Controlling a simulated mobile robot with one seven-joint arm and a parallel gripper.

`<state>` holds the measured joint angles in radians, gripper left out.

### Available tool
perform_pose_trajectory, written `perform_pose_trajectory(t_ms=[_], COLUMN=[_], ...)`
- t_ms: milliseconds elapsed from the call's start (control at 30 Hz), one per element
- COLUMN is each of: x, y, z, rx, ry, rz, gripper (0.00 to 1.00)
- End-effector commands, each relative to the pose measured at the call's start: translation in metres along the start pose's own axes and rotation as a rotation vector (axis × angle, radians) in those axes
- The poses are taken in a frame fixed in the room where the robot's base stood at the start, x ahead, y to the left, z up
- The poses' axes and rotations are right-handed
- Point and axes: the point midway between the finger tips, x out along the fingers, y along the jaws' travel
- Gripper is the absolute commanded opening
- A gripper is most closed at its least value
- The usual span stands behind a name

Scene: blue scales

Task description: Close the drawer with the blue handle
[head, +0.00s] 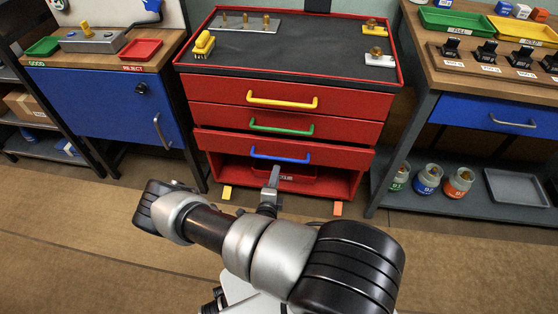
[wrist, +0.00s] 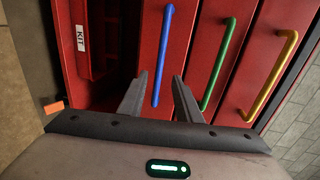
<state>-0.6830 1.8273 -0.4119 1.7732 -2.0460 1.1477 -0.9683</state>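The red drawer (head: 225,143) with the blue handle (head: 280,157) is the lowest of three in the red cabinet. Its front appears to stand out a little from the cabinet. My gripper (head: 274,172) is in front of this drawer, just below the blue handle in the head view. In the wrist view, my gripper (wrist: 160,77) is open, with one finger on each side of the blue handle (wrist: 163,55) as seen. I see no finger touching the handle, and the depth between them is hard to tell.
The green handle (head: 281,128) and yellow handle (head: 282,101) are on the drawers above, which look shut. Below is an open compartment with a red bin labelled KIT (wrist: 81,38). A blue cabinet (head: 120,105) stands left and a workbench (head: 440,60) right.

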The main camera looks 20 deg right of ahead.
Motion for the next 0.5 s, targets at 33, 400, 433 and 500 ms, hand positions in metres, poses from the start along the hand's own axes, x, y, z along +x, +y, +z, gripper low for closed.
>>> perform_pose_trajectory(t_ms=[33, 400, 433, 500], x=[0.013, 0.085, 0.089, 0.096], y=[0.002, 0.002, 0.002, 0.001], z=[-0.001, -0.001, -0.001, -0.001], rx=[0.003, 0.003, 0.004, 0.003], ry=[0.003, 0.004, 0.003, 0.003], rz=[-0.002, 0.0, 0.0, 0.0], gripper=[0.31, 0.31, 0.31, 0.31])
